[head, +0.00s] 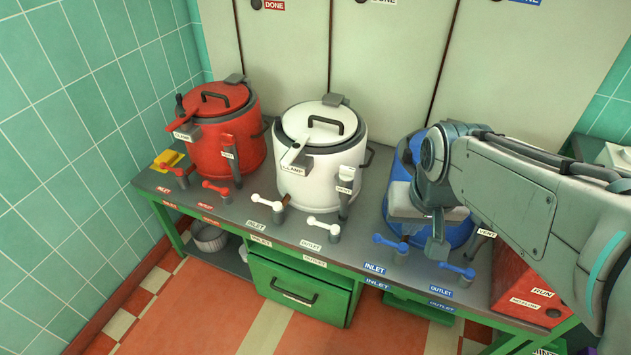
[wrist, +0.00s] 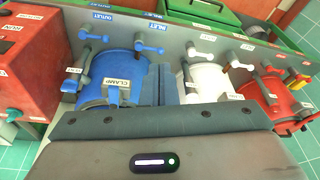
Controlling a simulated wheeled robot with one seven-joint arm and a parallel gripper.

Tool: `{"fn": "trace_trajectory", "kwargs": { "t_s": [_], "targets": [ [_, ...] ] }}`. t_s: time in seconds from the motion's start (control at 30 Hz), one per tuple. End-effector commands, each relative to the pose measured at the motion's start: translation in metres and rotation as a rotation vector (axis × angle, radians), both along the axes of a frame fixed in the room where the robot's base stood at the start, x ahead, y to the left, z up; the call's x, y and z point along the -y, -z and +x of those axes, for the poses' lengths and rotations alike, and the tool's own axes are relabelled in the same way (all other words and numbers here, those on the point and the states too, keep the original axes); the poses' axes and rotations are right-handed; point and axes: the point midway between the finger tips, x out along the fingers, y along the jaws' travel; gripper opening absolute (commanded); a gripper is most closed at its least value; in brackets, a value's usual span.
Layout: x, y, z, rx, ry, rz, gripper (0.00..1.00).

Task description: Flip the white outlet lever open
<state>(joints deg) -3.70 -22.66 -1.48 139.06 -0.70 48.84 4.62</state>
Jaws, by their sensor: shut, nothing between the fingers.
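The white outlet lever (head: 322,227) is on the bench's front ledge, before the white kettle (head: 308,185), above an OUTLET label. Its arm reaches left from a grey post. In the wrist view it appears as the left of the two white levers (wrist: 200,53). The similar white inlet lever (head: 267,203) is to its left in the head view. My gripper (head: 438,246) is shut and empty, in front of the blue kettle (head: 402,185), right of the white outlet lever and apart from it. In the wrist view its fingers (wrist: 160,77) point between the blue and white kettles.
Blue inlet (head: 390,242) and outlet levers (head: 457,269) stand near my gripper. The red kettle (head: 228,145) with its levers is at left. A red box (head: 522,280) is at the right end.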

Motion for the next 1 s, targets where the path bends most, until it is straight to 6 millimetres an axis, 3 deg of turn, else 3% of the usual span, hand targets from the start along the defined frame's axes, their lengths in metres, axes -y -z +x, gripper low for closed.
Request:
{"fn": "trace_trajectory", "kwargs": {
  "t_s": [0.37,0.6,0.8,1.0],
  "targets": [
    [-0.056,0.074,0.139,0.005,0.070,0.018,0.00],
    [-0.111,0.148,0.215,0.031,0.106,0.001,0.00],
    [-0.159,0.212,0.259,0.063,0.118,-0.018,0.00],
    [-0.188,0.250,0.278,0.089,0.120,-0.027,0.00]
  ]
}}
